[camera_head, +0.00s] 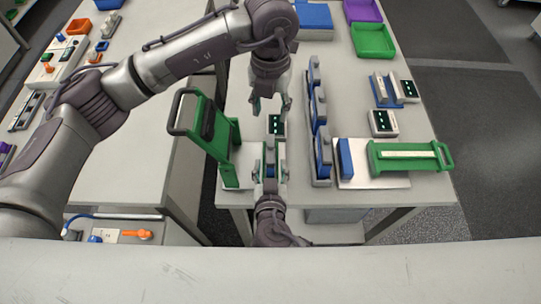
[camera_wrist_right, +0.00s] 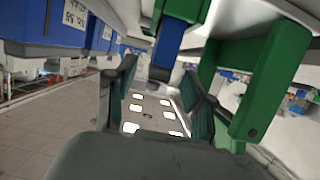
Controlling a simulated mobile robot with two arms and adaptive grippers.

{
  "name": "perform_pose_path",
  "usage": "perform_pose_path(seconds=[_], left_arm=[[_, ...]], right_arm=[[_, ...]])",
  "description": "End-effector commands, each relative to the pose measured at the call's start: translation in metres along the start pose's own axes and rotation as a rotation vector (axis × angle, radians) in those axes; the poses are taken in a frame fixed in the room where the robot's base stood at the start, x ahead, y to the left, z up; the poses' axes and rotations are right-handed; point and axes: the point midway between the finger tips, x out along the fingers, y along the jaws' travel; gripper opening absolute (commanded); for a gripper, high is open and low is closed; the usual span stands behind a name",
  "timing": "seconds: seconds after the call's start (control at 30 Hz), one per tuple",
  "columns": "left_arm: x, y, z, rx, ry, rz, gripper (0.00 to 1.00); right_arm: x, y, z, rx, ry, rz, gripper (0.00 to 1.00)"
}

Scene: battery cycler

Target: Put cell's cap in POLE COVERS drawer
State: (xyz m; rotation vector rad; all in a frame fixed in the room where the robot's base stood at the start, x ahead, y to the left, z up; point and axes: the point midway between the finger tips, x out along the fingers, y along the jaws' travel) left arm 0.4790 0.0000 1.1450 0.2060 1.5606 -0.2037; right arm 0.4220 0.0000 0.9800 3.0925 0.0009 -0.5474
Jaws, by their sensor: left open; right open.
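My left gripper (camera_head: 270,105) is open and points down over the table, just behind a small white box with a dark display (camera_head: 276,125). My right gripper (camera_head: 270,172) is open near the front of the table, right of the green fixture with a black handle (camera_head: 228,155). In the right wrist view its two fingers (camera_wrist_right: 158,78) are apart. A blue block (camera_wrist_right: 170,38) shows beyond the fingertips, beside green fixture parts (camera_wrist_right: 265,85); whether it is the cell is unclear. I cannot make out a cap or a drawer marked POLE COVERS.
A row of blue units (camera_head: 320,105) stands right of both grippers. At front right, a blue block (camera_head: 346,158) and a green fixture (camera_head: 410,157) sit on a white plate. Green (camera_head: 373,40) and purple (camera_head: 364,10) trays are at the back right.

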Motion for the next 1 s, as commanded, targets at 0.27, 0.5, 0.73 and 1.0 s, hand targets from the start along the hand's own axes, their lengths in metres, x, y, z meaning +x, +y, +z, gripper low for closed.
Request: perform_pose_path(seconds=[0.27,0.5,0.73,1.0], left_arm=[[0.000,0.000,0.000,0.000,0.000,-0.001,0.48],[0.000,0.000,0.000,0.000,0.000,-0.001,0.48],[0.000,0.000,0.000,0.000,0.000,-0.001,0.48],[0.000,0.000,0.000,0.000,0.000,-0.001,0.48]], right_arm=[[0.047,0.000,-0.001,-0.001,0.002,0.000,0.53],[0.061,0.000,-0.001,0.001,0.000,-0.001,0.53],[0.062,0.000,0.000,0.001,0.000,-0.001,0.53],[0.062,0.000,0.000,0.001,0.000,-0.001,0.13]])
